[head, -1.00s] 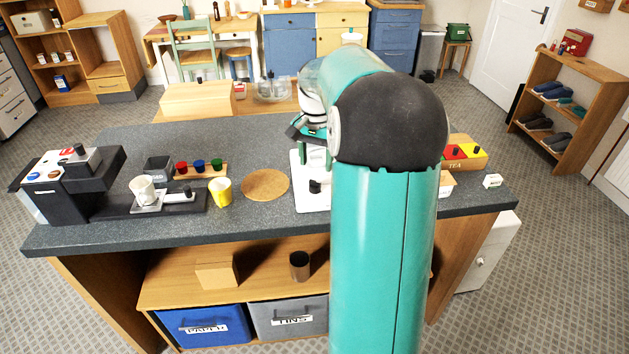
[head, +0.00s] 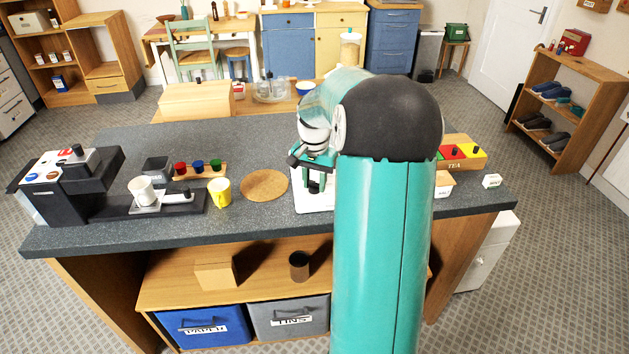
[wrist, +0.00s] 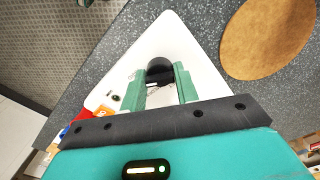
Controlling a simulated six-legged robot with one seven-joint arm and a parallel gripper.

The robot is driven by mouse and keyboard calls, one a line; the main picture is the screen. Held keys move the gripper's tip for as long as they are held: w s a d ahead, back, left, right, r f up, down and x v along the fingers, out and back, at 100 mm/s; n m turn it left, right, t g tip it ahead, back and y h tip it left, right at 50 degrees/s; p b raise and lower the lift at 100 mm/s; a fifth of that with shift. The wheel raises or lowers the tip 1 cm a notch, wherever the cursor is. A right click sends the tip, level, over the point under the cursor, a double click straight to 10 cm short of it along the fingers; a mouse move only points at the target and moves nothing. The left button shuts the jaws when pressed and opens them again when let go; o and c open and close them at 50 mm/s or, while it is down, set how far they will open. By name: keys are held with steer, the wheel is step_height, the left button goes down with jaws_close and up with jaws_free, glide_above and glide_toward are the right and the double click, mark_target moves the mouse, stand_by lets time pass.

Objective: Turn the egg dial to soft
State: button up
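The egg dial is a black round knob (wrist: 160,70) on a white plate (wrist: 165,35), seen in the wrist view. The plate also shows in the head view (head: 302,201), on the grey counter, largely behind my arm. My gripper (wrist: 160,72) has its two green fingers apart, one on each side of the knob; I cannot tell whether they touch it. In the head view my gripper (head: 316,178) is over the plate and hides the knob. The setting marks near the knob are too small to read.
A round cork mat (head: 265,186) lies left of the plate. A yellow mug (head: 220,192), a white cup (head: 142,190) and a black coffee machine (head: 68,185) stand further left. A tea box (head: 462,153) is to the right. The counter's back left is clear.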

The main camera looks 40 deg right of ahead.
steer(key=shift+n, duration=0.4)
steer(key=n, duration=1)
steer(key=shift+n, duration=0.4)
steer(key=n, duration=1.2)
steer(key=shift+n, duration=0.3)
steer(key=o, duration=1)
steer(key=shift+c, duration=0.2)
steer(key=shift+r, duration=0.1)
